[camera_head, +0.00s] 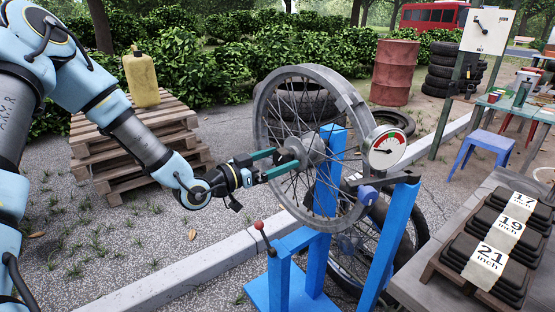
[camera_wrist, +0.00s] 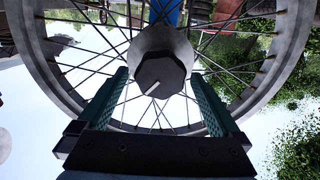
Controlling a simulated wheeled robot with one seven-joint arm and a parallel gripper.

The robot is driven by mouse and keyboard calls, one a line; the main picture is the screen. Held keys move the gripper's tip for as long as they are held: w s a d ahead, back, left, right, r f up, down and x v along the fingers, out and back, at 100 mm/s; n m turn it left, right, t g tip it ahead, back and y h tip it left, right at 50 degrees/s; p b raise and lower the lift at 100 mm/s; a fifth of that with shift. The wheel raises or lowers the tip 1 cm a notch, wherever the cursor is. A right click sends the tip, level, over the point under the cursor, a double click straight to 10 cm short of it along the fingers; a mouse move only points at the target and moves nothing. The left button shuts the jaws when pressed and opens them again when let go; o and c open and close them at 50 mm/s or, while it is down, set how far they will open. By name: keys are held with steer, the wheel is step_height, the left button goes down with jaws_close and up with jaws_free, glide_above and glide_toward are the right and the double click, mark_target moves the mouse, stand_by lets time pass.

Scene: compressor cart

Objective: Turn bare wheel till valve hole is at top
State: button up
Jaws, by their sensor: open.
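The bare spoked wheel (camera_head: 262,112) is mounted upright on a blue stand (camera_head: 328,185). Its grey rim (camera_wrist: 38,62) and spokes also show in the wrist view. The hub (camera_wrist: 160,72) has a dark knob-like end with a pale mark, between and beyond my fingers. My gripper (camera_head: 275,162) is open, its two green fingers pointing at the hub from the left side. In the wrist view my gripper (camera_wrist: 162,100) spans the hub with a gap on each side. I cannot make out the valve hole on the rim.
A red-knobbed lever (camera_head: 262,232) stands at the stand's left. A kerb (camera_head: 190,270) runs behind the stand.

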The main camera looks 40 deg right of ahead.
steer(key=shift+c, duration=0.4)
jaws_close()
stand_by(0.4)
